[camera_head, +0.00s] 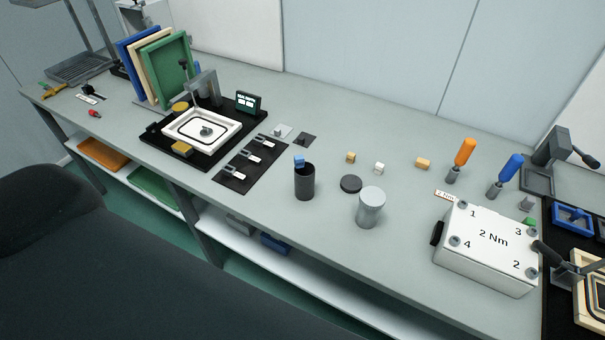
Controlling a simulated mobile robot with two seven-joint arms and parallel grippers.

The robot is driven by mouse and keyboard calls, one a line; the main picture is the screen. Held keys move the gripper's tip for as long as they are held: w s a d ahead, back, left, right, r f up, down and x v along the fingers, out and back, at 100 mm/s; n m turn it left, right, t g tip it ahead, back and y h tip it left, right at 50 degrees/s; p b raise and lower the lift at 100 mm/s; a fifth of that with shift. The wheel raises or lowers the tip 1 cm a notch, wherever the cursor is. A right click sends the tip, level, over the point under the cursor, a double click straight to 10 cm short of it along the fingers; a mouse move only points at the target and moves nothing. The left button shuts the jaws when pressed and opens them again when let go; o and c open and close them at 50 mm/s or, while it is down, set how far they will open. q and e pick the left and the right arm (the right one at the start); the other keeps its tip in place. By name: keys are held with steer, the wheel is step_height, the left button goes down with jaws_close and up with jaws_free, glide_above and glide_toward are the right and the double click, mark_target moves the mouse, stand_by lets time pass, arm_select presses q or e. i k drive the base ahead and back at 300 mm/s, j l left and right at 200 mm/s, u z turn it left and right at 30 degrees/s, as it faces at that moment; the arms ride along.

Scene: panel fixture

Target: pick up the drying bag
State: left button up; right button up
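No thing in view is clearly labelled as the drying bag. Similar small pieces lie nearby: a yellow one (351,157) and an orange-tan one (423,163). A small blue piece (299,161) shows at the rim of the open dark cup (304,184); I cannot tell if it is inside or behind. Neither of my grippers is in view.
A dark round lid (351,184) lies between cup and canister. A white "2 Nm" box (486,250) and orange (464,152) and blue (511,168) screwdrivers stand at right. A black fixture (212,150) with a white frame is at left. Bench between is mostly clear.

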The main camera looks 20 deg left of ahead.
mark_target(299, 160)
steer(key=j+z, duration=0.1)
steer(key=z, duration=0.4)
steer(key=k+j+z, duration=0.1)
steer(key=j+z, duration=0.2)
steer(key=j, duration=0.15)
steer(key=k+j+z, duration=0.15)
steer(key=j+z, duration=0.15)
steer(key=k+j, duration=0.15)
steer(key=j, duration=0.2)
steer(key=k+j+z, duration=0.1)
steer(key=j, duration=0.3)
steer(key=k+j, duration=0.2)
steer(key=j, duration=0.15)
steer(key=k+j+z, duration=0.1)
steer(key=j, duration=0.25)
steer(key=i, duration=0.4)
